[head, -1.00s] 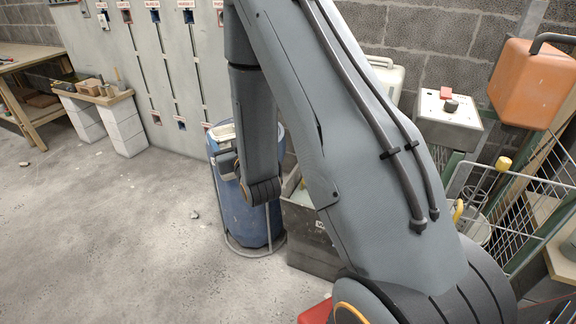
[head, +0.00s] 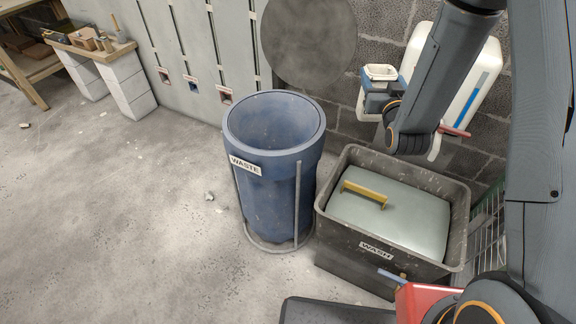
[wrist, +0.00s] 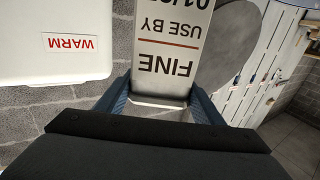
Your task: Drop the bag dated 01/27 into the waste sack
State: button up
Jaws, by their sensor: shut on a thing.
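The waste sack (head: 307,172) is a blue, open-topped round container with a WASTE label, standing in a metal frame on the floor. Its inside looks empty as far as I can see. My gripper (head: 376,98) is to the right of the sack's rim and apart from it. It is shut on a pale bag (head: 381,72). In the wrist view the bag (wrist: 168,60) sits between the blue fingers (wrist: 163,100), its label upside down: FINE, USE BY and a date beginning 01/. The rest of the date is cut off.
A dark tub labelled WASH (head: 338,215) with a lidded grey-green box inside stands right of the sack. A white WARM container (wrist: 35,50) is beside my gripper. A grey disc (head: 308,40) is on the wall.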

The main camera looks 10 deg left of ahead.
jog(key=w+a+f+n+g+y+b, duration=0.1)
jog(key=a+f+n+g+y+b, duration=0.2)
jog(key=a, duration=0.7)
jog(key=a+n+g+y+b, duration=0.2)
jog(key=a+n+y, duration=0.25)
jog(key=a, duration=0.55)
jog(key=w+a+f+n+g+y+b, duration=0.1)
jog(key=a+f+n+g+y+b, duration=0.3)
jog(key=a, duration=0.6)
jog(key=shift+m+t+y, duration=0.4)
jog(key=shift+m+y, duration=0.05)
jog(key=shift+m, duration=0.4)
jog(key=f+b, duration=0.2)
jog(key=f, duration=0.2)
jog(key=shift+d, duration=0.2)
jog(key=o, duration=2)
jog(key=shift+c, duration=0.2)
jog(key=shift+s+d, duration=0.1)
jog(key=v, duration=0.7)
jog(key=shift+d, duration=0.25)
